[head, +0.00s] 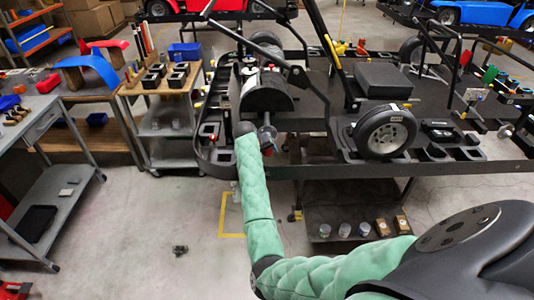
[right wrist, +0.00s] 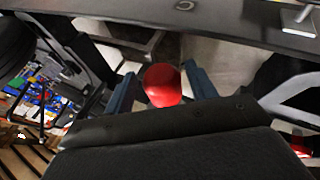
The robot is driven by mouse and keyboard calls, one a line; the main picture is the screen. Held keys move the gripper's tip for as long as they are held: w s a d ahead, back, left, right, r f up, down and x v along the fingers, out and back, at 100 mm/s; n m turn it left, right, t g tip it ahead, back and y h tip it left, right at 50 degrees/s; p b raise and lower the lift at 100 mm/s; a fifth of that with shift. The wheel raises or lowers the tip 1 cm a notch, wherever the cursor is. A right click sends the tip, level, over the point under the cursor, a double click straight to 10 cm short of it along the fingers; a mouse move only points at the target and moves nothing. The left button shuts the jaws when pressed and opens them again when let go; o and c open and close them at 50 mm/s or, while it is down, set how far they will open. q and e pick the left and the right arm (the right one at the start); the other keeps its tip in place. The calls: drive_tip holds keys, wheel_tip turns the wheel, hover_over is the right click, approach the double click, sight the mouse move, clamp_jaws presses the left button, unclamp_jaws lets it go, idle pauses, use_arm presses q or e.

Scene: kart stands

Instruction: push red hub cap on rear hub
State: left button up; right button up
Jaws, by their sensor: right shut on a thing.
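My right gripper (head: 267,140) is at the end of my green-sleeved arm, beside the near side of the black kart on its stand. In the right wrist view it is shut on the red hub cap (right wrist: 163,85), which sits between the two bluish fingers with its round red face showing. In the head view only a small bit of red shows at the gripper. A metal shaft end, perhaps the rear hub (head: 268,117), is just above the gripper; I cannot tell whether the cap touches it. My left gripper is not in view.
A mounted wheel (head: 385,132) is to the right on the kart stand (head: 310,171). A wooden-topped cart (head: 150,88) with black blocks and a grey workbench (head: 35,118) stand at left. The floor between the workbench and stand is mostly clear.

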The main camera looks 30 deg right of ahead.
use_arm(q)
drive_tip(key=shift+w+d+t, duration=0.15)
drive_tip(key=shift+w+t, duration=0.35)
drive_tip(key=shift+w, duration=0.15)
use_arm(e)
drive_tip(key=shift+s+m, duration=0.2)
drive_tip(key=shift+m, duration=0.6)
drive_tip(key=shift+a, duration=0.1)
drive_tip(key=shift+r+g+p, duration=0.15)
drive_tip(key=shift+g+p, duration=0.15)
drive_tip(key=shift+p, duration=0.15)
drive_tip(key=shift+w+f+b, duration=0.2)
drive_tip(key=shift+b, duration=0.1)
drive_tip(key=shift+w+d+b, duration=0.4)
drive_tip(key=shift+w+d, duration=0.45)
drive_tip(key=shift+w, duration=0.3)
drive_tip(key=shift+w+d, duration=0.2)
drive_tip(key=shift+w, duration=0.15)
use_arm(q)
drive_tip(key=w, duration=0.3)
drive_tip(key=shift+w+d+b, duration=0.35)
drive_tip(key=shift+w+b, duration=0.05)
use_arm(e)
drive_tip(key=shift+w+d, duration=0.45)
drive_tip(key=shift+w, duration=0.3)
